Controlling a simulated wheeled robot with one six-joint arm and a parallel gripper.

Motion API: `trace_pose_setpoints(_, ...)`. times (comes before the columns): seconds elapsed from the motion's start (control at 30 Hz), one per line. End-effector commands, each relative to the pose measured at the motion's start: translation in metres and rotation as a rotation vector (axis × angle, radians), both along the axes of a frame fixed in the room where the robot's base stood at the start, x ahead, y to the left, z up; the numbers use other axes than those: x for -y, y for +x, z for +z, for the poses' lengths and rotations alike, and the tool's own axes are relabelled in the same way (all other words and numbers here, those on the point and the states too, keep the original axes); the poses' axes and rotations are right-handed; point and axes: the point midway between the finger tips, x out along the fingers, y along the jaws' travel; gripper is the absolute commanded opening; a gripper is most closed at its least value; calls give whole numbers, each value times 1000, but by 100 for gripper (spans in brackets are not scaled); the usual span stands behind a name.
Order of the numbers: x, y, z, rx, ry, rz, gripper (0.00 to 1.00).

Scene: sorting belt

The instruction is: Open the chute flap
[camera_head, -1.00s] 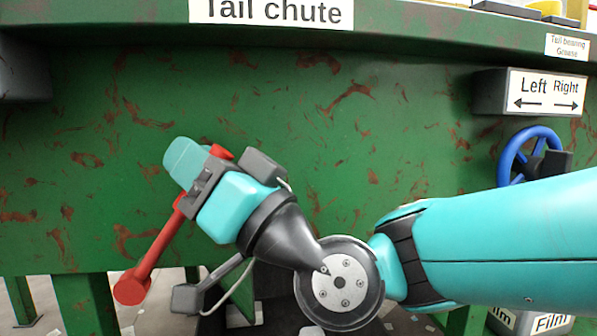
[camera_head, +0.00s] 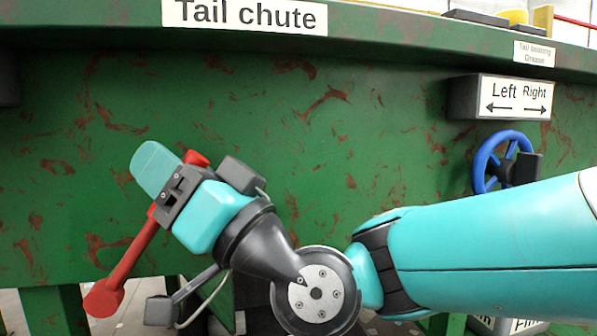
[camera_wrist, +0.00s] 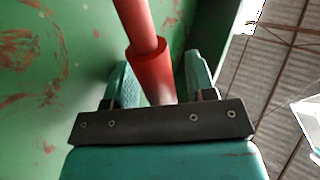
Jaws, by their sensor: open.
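A red lever (camera_head: 132,258) with a thick round end hangs at a slant in front of the green panel below the "Tail chute" label (camera_head: 245,16). My gripper (camera_head: 172,182) is at the lever's upper part, with its teal fingers open. In the wrist view the red lever (camera_wrist: 148,58) runs between the two fingers of my gripper (camera_wrist: 158,68), with a visible gap on each side. One finger is mostly hidden in the head view. No chute flap can be made out in either view.
The rust-marked green panel (camera_head: 330,160) stands close behind my gripper. At the right are a blue handwheel (camera_head: 487,165) and a "Left Right" sign (camera_head: 518,97). Below the panel are green legs (camera_head: 55,310) and open floor.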

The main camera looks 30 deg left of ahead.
Motion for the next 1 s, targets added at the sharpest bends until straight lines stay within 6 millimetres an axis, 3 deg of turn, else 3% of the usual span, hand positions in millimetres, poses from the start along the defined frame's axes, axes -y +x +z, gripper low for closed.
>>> trace_pose_setpoints(0.23,21,4,-15,-1,-3,-3,51)
trace_pose_setpoints(0.5,81,10,-55,-1,0,-6,51)
trace_pose_setpoints(1.0,138,15,-84,1,2,-4,51)
